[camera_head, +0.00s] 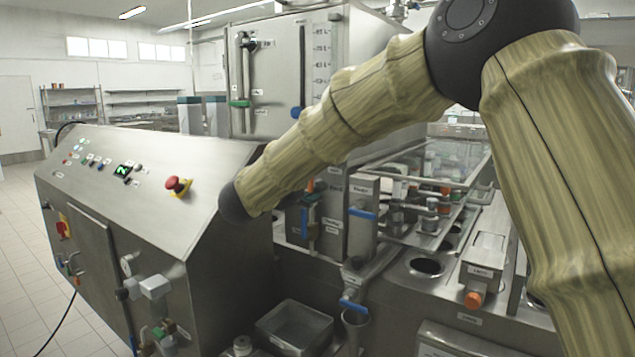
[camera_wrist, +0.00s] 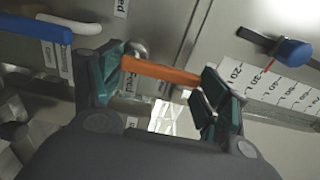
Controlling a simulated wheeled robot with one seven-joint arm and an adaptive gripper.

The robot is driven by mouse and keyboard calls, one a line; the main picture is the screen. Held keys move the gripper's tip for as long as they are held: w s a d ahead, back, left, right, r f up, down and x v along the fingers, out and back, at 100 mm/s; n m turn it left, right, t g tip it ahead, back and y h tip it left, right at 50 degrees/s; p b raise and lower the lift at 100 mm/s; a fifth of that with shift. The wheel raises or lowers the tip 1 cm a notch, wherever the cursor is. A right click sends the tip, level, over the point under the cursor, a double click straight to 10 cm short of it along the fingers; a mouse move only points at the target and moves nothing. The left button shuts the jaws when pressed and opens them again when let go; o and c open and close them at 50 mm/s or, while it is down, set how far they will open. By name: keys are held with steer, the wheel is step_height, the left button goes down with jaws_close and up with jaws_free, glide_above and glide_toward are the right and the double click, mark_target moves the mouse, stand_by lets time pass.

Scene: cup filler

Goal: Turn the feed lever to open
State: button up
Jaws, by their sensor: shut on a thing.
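The feed lever is an orange bar (camera_wrist: 162,72) on a round metal pivot, set against a steel panel in the wrist view. My gripper (camera_wrist: 160,82) has its dark teal fingers at the two ends of the orange bar and is shut on it. The bar lies nearly level in this view, tilting slightly down to the right. A partly hidden label stands beside the left finger.
Another blue handle (camera_wrist: 35,27) and a white one (camera_wrist: 85,28) are at upper left. In the head view, the control console (camera_head: 150,200) stands close on the left.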

steer(key=o, duration=1.4)
steer(key=shift+w, duration=0.1)
steer(key=shift+o, duration=0.2)
steer(key=v, duration=1.2)
